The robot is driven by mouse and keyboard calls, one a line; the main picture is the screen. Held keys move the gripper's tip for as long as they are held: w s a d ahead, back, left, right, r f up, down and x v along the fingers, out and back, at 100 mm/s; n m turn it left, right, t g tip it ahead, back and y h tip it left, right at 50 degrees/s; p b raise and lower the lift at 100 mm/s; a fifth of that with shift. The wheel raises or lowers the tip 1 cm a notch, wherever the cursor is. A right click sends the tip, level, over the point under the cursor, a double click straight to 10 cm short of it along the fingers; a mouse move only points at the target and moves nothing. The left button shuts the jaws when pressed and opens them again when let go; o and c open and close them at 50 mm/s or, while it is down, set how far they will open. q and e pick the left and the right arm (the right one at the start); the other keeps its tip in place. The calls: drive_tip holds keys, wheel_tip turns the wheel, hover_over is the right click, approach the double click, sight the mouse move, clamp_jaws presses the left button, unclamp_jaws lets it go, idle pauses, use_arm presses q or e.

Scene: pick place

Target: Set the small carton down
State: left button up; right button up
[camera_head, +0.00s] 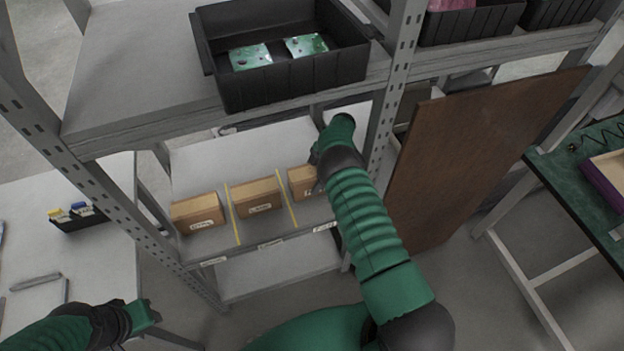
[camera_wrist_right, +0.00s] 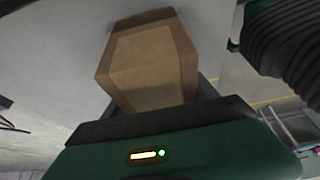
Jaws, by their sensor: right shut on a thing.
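The small carton (camera_head: 301,181) is a brown box at the right end of the middle shelf (camera_head: 250,160), right of the second yellow line. My right gripper (camera_head: 317,163) is shut on it from the right side and hides part of it. In the right wrist view the carton (camera_wrist_right: 150,65) stands out beyond the dark jaw (camera_wrist_right: 160,120). I cannot tell whether its bottom touches the shelf. My left gripper (camera_head: 146,316) is low at the left, away from the shelf; its jaws are too unclear to read.
An upper shelf with a black bin (camera_head: 290,82) overhangs the back. A steel upright (camera_head: 392,90) and a brown board (camera_head: 470,150) stand right of my arm.

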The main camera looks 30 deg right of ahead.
drive_tip(key=shift+d+f, duration=0.35)
drive_tip(key=shift+f, duration=0.2)
drive_tip(key=o, duration=1.6)
drive_tip(key=shift+a, duration=0.1)
drive_tip(key=o, duration=0.3)
drive_tip(key=shift+a+r, duration=0.1)
drive_tip(key=shift+a, duration=0.15)
drive_tip(key=shift+b+v, duration=0.35)
drive_tip(key=shift+v, duration=3.4)
drive_tip(key=shift+d, duration=0.1)
